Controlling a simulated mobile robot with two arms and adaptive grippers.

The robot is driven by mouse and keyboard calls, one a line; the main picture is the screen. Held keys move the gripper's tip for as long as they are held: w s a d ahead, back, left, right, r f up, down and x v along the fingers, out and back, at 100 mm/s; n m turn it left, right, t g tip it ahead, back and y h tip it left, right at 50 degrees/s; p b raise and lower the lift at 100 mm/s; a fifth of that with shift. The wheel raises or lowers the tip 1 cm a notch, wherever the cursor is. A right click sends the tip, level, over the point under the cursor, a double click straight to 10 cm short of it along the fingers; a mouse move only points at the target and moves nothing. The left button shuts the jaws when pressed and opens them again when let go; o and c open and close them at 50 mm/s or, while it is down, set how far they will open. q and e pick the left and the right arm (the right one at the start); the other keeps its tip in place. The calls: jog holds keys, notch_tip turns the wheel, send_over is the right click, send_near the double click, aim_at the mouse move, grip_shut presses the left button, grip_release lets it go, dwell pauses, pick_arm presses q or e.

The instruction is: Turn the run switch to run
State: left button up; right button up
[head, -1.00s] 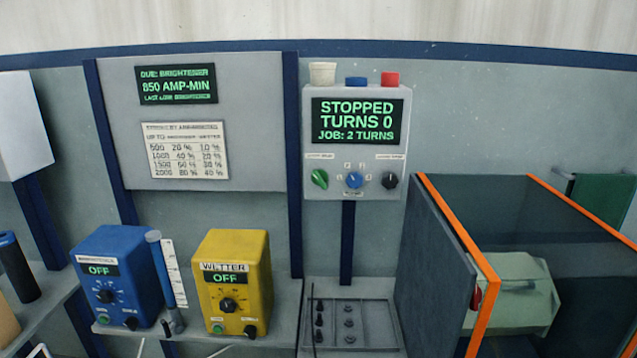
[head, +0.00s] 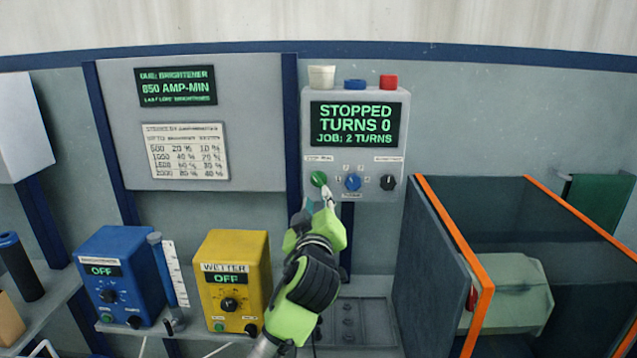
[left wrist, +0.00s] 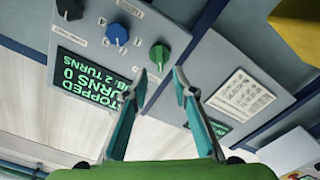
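The run switch is taken to be the green knob (head: 319,178) at the lower left of the grey control box (head: 310,150). The box's screen (head: 357,123) reads STOPPED, TURNS 0, JOB: 2 TURNS. My left gripper (head: 319,201) is just below the green knob in the head view. In the left wrist view, my left gripper (left wrist: 161,73) is open and empty, its two fingertips apart. The green knob (left wrist: 160,56) lies just beyond the gap between them. Contact cannot be told. My right gripper is not in view.
A blue knob (head: 353,183) and a black knob (head: 388,182) sit right of the green one. Blue (head: 355,84) and red (head: 388,82) buttons top the box. A dark panel with orange edging (head: 455,230) stands right. Blue (head: 118,265) and yellow (head: 235,260) units stand left.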

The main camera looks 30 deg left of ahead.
aim_at(319, 184)
pick_arm(q)
jog(key=p+x, duration=0.2)
jog(key=x, duration=0.5)
jog(key=shift+w+a, duration=0.15)
jog(key=shift+w, duration=0.15)
grip_shut()
